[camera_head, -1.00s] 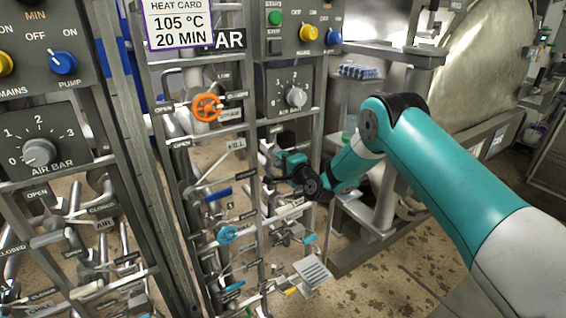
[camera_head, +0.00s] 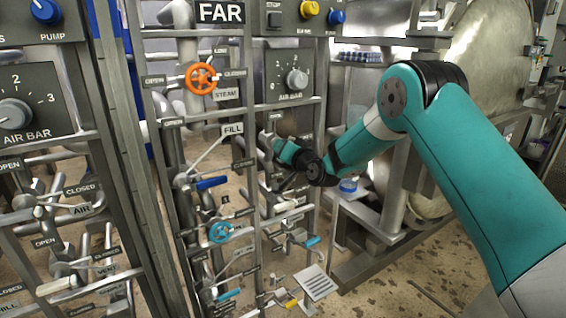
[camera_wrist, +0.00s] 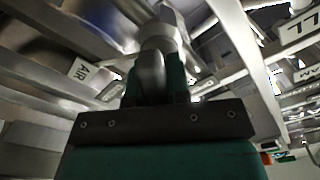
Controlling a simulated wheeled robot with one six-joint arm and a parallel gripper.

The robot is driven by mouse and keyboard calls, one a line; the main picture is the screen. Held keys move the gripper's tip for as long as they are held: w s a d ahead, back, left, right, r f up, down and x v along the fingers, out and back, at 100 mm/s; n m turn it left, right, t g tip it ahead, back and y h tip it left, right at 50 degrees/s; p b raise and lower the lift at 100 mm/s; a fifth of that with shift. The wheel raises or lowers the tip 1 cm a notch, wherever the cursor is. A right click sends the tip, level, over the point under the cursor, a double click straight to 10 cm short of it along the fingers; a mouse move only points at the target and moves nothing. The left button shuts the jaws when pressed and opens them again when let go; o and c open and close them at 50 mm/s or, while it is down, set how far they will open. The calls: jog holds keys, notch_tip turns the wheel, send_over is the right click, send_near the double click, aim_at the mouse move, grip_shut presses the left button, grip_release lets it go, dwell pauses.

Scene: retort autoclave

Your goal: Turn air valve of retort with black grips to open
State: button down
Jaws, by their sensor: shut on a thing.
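My gripper (camera_head: 274,145) is at the right-hand pipe column of the far retort's panel, below the AIR BAR dial (camera_head: 297,80). In the wrist view my gripper (camera_wrist: 152,90) is shut on a grey, rounded valve handle (camera_wrist: 150,72) between its teal fingers. An AIR label (camera_wrist: 78,70) shows on a rail to the left of it. In the head view my gripper and wrist largely hide this handle, so its angle is hard to tell. I cannot make out black grips on it.
An orange handwheel (camera_head: 201,78), a blue lever (camera_head: 211,183) and a blue handwheel (camera_head: 222,232) are to the left. Lower right are a blue-ended lever (camera_head: 312,242) and a grey slotted plate (camera_head: 316,282). Rails and uprights closely surround my gripper.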

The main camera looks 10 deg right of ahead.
jog(key=shift+f+n+b, duration=0.1)
jog(key=shift+n+b, duration=3.3)
jog(key=shift+b, duration=0.7)
jog(key=c, duration=1.1)
grip_release()
jog(key=shift+b+v, duration=1.5)
jog(key=shift+v, duration=7.25)
